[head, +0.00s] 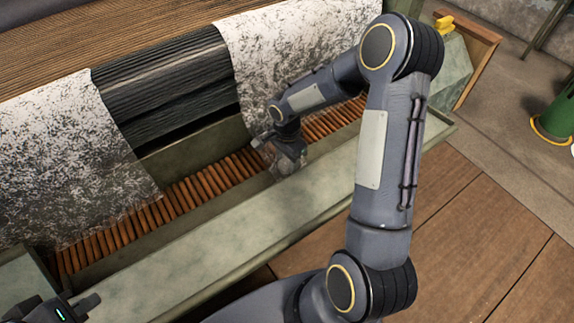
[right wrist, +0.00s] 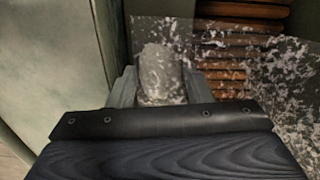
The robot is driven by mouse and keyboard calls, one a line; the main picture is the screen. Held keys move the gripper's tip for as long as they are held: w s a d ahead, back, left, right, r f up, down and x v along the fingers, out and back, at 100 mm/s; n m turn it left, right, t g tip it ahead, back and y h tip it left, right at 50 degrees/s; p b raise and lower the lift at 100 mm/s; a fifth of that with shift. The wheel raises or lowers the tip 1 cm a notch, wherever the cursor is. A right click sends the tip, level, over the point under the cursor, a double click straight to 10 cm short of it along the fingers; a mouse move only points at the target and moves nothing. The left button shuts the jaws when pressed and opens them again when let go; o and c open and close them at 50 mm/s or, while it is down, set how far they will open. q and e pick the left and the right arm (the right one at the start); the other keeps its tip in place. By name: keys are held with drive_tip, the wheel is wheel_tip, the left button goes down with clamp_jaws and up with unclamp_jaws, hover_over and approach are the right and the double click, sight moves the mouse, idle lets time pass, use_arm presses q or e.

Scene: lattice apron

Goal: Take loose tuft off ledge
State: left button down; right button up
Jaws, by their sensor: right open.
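A pale grey fuzzy tuft (right wrist: 162,76) stands between the fingers of my right gripper (right wrist: 160,88) in the right wrist view. The jaws are open, with one finger on each side of it; whether they touch it I cannot tell. In the head view my right gripper (head: 287,160) is low at the inner edge of the long grey-green ledge (head: 215,232), beside the orange-brown slats (head: 222,176), and mostly hides the tuft. My left gripper (head: 75,306) is partly in view at the bottom left corner, away from the tuft; its jaw state is unclear.
Speckled white fibre sheets hang over the slats at left (head: 65,150) and centre (head: 290,40). A dark ribbed roller (head: 165,80) lies between them. A green container (head: 555,120) stands on the floor at far right. The ledge left of my right gripper is clear.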

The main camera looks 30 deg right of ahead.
drive_tip(key=c, duration=0.6)
drive_tip(key=shift+r, duration=0.1)
drive_tip(key=shift+c, duration=0.2)
